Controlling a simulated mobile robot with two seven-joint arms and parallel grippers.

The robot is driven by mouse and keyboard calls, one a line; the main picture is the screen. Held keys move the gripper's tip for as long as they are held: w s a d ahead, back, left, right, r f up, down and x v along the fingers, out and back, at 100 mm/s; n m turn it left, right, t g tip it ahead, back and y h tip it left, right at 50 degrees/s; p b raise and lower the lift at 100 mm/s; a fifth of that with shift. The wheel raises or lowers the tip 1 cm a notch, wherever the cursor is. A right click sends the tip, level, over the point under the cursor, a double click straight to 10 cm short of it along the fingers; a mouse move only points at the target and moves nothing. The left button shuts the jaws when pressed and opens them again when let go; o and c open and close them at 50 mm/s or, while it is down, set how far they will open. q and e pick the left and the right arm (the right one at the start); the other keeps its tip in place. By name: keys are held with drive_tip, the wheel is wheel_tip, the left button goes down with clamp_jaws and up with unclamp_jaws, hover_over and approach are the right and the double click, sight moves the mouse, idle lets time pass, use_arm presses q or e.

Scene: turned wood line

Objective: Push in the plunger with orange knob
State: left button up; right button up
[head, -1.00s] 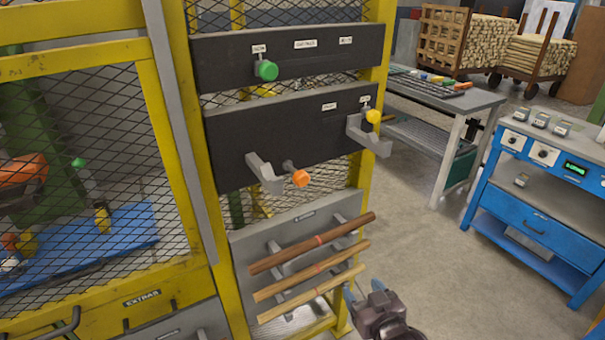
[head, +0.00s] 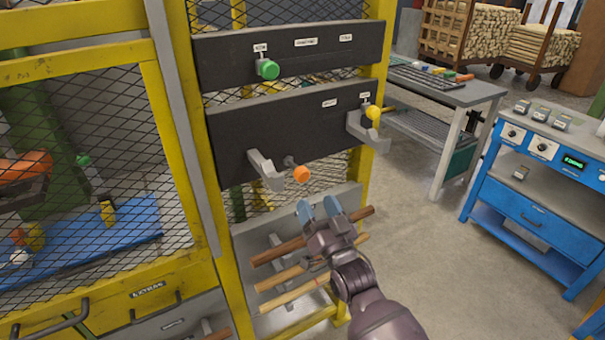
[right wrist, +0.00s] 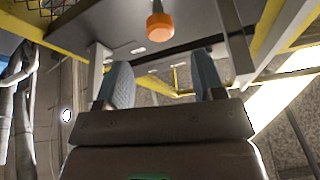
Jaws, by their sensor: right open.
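The plunger with the orange knob (head: 301,174) sticks out of the lower black panel (head: 235,135), with a short grey rod visible behind the knob. In the right wrist view the orange knob (right wrist: 160,27) is beyond the fingertips, roughly midway between them. My right gripper (head: 321,207) is open and empty, just below and slightly right of the knob, apart from it. Its two blue-grey fingers also show in the right wrist view (right wrist: 163,75). My left gripper is not in view.
Grey brackets flank the orange knob (head: 265,170) and yellow knob (head: 373,113). A green knob (head: 267,69) is on the upper panel. Wooden rods (head: 278,251) lie on a rack behind my right gripper.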

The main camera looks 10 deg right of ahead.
sight(304, 179)
drive_tip(key=p+x, duration=0.1)
drive_tip(key=x, duration=0.7)
drive_tip(key=shift+w+a+r, duration=0.1)
drive_tip(key=shift+w, duration=0.25)
drive_tip(key=shift+c, duration=0.4)
